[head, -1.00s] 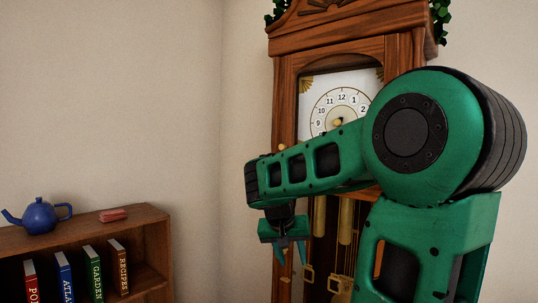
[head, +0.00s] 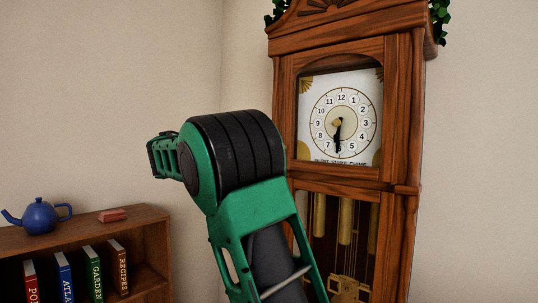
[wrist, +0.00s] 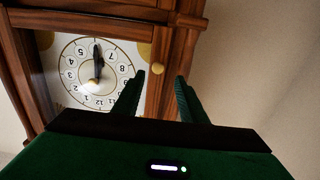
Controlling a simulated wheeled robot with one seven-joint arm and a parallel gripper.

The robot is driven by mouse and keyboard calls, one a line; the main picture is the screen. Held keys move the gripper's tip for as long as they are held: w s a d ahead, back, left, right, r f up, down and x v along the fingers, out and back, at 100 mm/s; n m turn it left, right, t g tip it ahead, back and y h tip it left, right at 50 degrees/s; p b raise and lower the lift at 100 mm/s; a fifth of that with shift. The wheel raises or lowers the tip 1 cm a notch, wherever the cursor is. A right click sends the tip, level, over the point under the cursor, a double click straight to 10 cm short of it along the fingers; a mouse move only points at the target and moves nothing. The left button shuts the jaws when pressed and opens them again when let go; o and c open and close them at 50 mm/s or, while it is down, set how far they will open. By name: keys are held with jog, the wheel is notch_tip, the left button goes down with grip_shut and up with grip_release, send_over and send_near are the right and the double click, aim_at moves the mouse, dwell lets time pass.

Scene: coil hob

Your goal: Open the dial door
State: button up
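The dial door (head: 340,178) is the wooden frame around the white clock dial (head: 345,90) in the upper case of the tall clock. It looks shut. In the wrist view the dial (wrist: 75,75) is upside down. A small round brass knob (wrist: 157,68) sits on the door's side frame there; my arm hides it in the head view. My gripper (wrist: 161,85) is open, its two green fingers apart, with the knob seen beyond the gap between the fingertips. Nothing shows between the fingers, and I see no contact with the knob. My arm hides the gripper in the head view.
The clock's lower case (head: 395,245) holds brass weights (head: 346,220) behind its front. A low bookshelf (head: 150,240) at the left carries a blue teapot (head: 40,217) and a red block (head: 112,215). Bare wall lies between shelf and clock.

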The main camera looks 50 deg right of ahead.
jog(key=d, duration=0.7)
jog(key=shift+w+d, duration=0.25)
jog(key=shift+d, duration=0.1)
grip_shut()
jog(key=shift+w+a, duration=0.1)
jog(key=shift+a, duration=0.05)
